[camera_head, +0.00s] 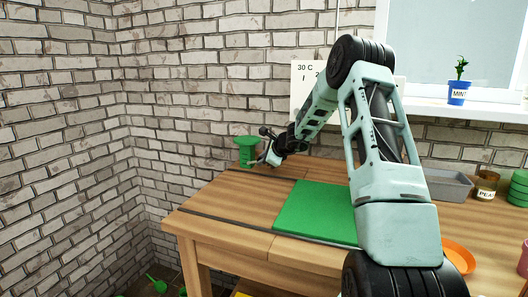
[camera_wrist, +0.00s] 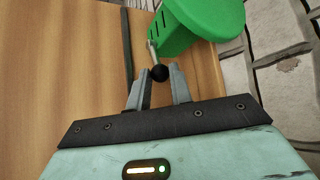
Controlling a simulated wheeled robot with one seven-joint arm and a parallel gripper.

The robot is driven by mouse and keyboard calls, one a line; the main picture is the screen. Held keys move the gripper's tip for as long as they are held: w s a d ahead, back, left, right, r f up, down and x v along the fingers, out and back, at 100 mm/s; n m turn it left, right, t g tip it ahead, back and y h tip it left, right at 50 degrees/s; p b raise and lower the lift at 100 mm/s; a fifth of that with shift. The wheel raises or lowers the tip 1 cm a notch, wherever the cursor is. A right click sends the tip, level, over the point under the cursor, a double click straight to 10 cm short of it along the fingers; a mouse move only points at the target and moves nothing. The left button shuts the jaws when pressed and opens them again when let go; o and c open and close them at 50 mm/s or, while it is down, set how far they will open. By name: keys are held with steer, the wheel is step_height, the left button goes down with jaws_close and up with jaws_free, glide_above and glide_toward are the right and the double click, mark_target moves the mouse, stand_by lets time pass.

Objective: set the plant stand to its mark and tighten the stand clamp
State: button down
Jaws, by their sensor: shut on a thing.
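The plant stand (camera_head: 246,149) is green and spool-shaped, upright near the far left corner of the wooden bench. In the wrist view its green body (camera_wrist: 205,18) fills the top right. A thin metal clamp lever (camera_wrist: 152,52) with a black ball knob (camera_wrist: 160,73) sticks out from it. My gripper (camera_wrist: 160,76) is shut on the knob, one finger on each side. In the head view my gripper (camera_head: 264,158) is just right of the stand. I cannot make out the stand's mark or how tight the clamp is.
A dark rail strip (camera_head: 245,222) runs along the bench. A green mat (camera_head: 312,209) lies mid-bench. A blue mint pot (camera_head: 458,92) stands on the sill. Brick walls close off the left and back.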

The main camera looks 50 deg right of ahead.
steer(key=shift+w+a+r+n+g+h+p, duration=0.15)
steer(key=shift+r+g+p, duration=0.3)
steer(key=shift+p, duration=1.55)
steer(key=shift+w+r+n+g+h+p, duration=0.15)
steer(key=shift+r+g+p, duration=0.3)
steer(key=shift+p, duration=1.6)
steer(key=shift+w+a+r+g+p, duration=0.1)
steer(key=shift+w+r+g+p, duration=0.3)
steer(key=shift+p, duration=1.6)
steer(key=shift+s+f+p, duration=0.1)
steer(key=shift+s+p, duration=0.05)
steer(key=shift+p, duration=0.5)
steer(key=g+p, duration=0.1)
steer(key=p, duration=0.2)
steer(key=shift+f, duration=0.15)
steer(key=c, duration=1.5)
jaws_free()
steer(key=shift+c, duration=0.2)
